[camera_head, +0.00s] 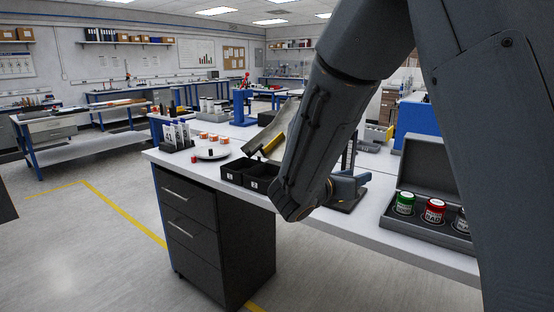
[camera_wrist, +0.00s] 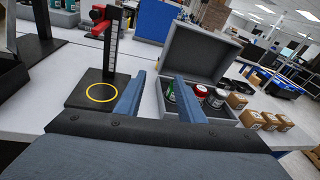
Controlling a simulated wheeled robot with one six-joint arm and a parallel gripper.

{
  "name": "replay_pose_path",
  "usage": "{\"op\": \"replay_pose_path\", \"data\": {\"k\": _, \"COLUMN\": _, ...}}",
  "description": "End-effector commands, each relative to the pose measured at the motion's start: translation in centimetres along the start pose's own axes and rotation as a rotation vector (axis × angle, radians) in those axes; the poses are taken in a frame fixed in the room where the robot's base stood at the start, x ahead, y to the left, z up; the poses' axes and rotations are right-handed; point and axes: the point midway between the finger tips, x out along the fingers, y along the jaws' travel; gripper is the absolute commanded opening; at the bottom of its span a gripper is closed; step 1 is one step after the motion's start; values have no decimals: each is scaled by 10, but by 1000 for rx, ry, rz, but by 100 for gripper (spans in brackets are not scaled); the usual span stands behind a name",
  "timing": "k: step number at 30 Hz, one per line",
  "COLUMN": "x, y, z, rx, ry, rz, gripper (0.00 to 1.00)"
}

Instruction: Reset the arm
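My arm (camera_head: 325,125) hangs down across the middle of the head view, over the white workbench (camera_head: 400,242). My gripper (camera_wrist: 157,88) shows two blue-grey fingers spread apart in the wrist view, with nothing held between them. In the head view, part of my gripper (camera_head: 350,184) shows beyond the end of the arm, partly hidden by it. An open grey case (camera_head: 428,165) with green (camera_head: 405,203) and red (camera_head: 434,211) lidded jars is to its right. The case also shows ahead in the wrist view (camera_wrist: 200,55), partly behind the right finger.
A black stand base with a yellow ring (camera_wrist: 101,92) is left of the fingers. Small brown boxes (camera_wrist: 250,119) sit right of the case. Black bins (camera_head: 250,174) and a white plate (camera_head: 212,154) are at the bench's left. Open floor (camera_head: 70,250) lies left of the bench.

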Motion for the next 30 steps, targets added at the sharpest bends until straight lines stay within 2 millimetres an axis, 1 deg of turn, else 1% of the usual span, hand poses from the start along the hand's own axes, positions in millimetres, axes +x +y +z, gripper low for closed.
{"op": "replay_pose_path", "data": {"k": 6, "x": 4, "y": -54, "z": -38, "rx": 149, "ry": 169, "rz": -143, "gripper": 35}}
{"op": "replay_pose_path", "data": {"k": 8, "x": 2, "y": -72, "z": -52, "rx": 208, "ry": 227, "rz": -195, "gripper": 35}}
{"op": "replay_pose_path", "data": {"k": 11, "x": -6, "y": -104, "z": -80, "rx": 339, "ry": 340, "rz": -307, "gripper": 35}}
{"op": "replay_pose_path", "data": {"k": 12, "x": -13, "y": -119, "z": -94, "rx": 407, "ry": 393, "rz": -363, "gripper": 35}}
{"op": "replay_pose_path", "data": {"k": 14, "x": -26, "y": -140, "z": -116, "rx": 523, "ry": 473, "rz": -458, "gripper": 35}}
{"op": "replay_pose_path", "data": {"k": 15, "x": -36, "y": -152, "z": -130, "rx": 607, "ry": 526, "rz": -525, "gripper": 35}}
{"op": "replay_pose_path", "data": {"k": 17, "x": -54, "y": -165, "z": -150, "rx": 737, "ry": 598, "rz": -625, "gripper": 35}}
{"op": "replay_pose_path", "data": {"k": 18, "x": -66, "y": -172, "z": -162, "rx": 825, "ry": 641, "rz": -694, "gripper": 35}}
{"op": "replay_pose_path", "data": {"k": 20, "x": -84, "y": -179, "z": -177, "rx": 963, "ry": 698, "rz": -798, "gripper": 35}}
{"op": "replay_pose_path", "data": {"k": 21, "x": -97, "y": -181, "z": -186, "rx": 1057, "ry": 732, "rz": -869, "gripper": 35}}
{"op": "replay_pose_path", "data": {"k": 24, "x": -125, "y": -181, "z": -203, "rx": 1302, "ry": 798, "rz": -1047, "gripper": 35}}
{"op": "replay_pose_path", "data": {"k": 27, "x": -147, "y": -174, "z": -213, "rx": 1541, "ry": 835, "rz": -1219, "gripper": 35}}
{"op": "replay_pose_path", "data": {"k": 30, "x": -161, "y": -165, "z": -216, "rx": 1747, "ry": 844, "rz": -1364, "gripper": 35}}
